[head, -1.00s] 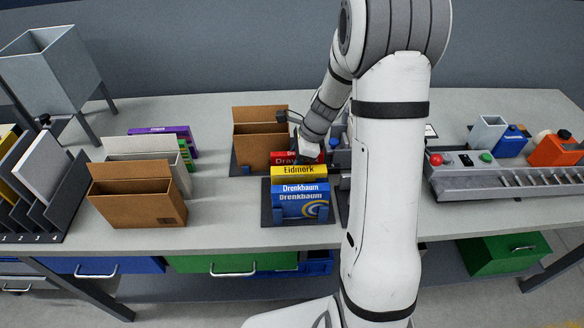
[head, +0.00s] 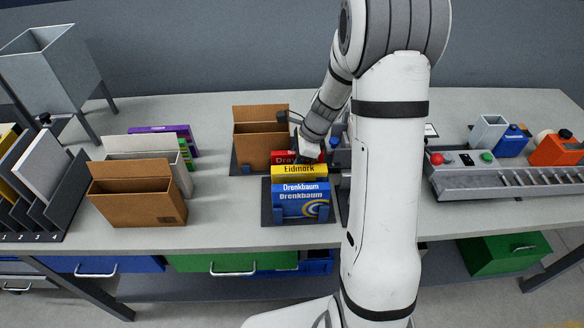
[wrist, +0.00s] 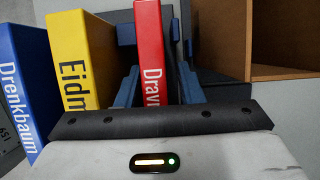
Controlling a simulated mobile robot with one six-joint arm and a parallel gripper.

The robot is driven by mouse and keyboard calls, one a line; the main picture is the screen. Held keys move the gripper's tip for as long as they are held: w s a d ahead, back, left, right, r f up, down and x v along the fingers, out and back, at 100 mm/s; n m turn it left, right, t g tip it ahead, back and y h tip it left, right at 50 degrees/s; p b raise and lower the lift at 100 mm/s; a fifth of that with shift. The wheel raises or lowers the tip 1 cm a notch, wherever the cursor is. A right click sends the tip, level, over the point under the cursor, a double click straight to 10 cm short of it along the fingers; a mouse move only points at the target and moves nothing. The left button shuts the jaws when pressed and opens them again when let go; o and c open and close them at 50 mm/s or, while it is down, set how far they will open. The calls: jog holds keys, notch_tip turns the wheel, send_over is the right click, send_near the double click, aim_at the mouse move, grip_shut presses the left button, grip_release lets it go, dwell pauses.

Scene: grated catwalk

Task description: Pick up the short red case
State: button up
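The red case (head: 283,157), lettered "Dra…", stands upright behind the yellow "Eidmork" case (head: 299,172) and the blue "Drenkbaum" case (head: 301,202). My wrist hides its right part in the head view. In the wrist view the red case (wrist: 151,45) stands between the two blue-grey fingers of my gripper (wrist: 158,83). The left finger is close beside its face, and a narrow dark gap shows on the right. The fingers appear open around the case; no firm grip is visible.
The yellow case (wrist: 82,60) is just left of the left finger in the wrist view. A brown open box (head: 260,150) stands behind the cases. Brown and grey boxes stand to the left, a grey machine (head: 510,180) to the right.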

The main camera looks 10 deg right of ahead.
grip_shut()
jog(key=shift+r, duration=0.1)
